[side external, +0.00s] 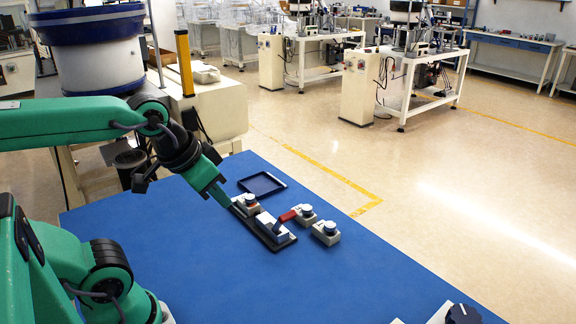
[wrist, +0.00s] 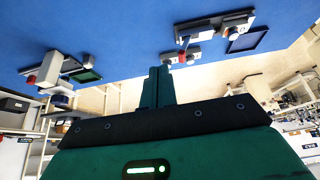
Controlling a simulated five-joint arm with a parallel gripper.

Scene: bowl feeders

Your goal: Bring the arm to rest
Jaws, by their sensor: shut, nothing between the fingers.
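My gripper (side external: 221,196) hangs over the blue table, pointing down and to the right. Its tips are close to the left end of a dark board (side external: 285,242) in the side view; I cannot tell whether they touch anything. In the wrist view my gripper (wrist: 159,70) shows its two fingers pressed together, with nothing between them. My arm reaches in from the left, bent downward at the wrist.
The dark board carries a knobbed unit (side external: 247,205) and a white block (side external: 269,226). A red-handled piece (side external: 287,216) and a grey knobbed box (side external: 326,233) stand beside it. A flat tray (side external: 262,185) lies behind. The table's (side external: 330,290) front is largely clear.

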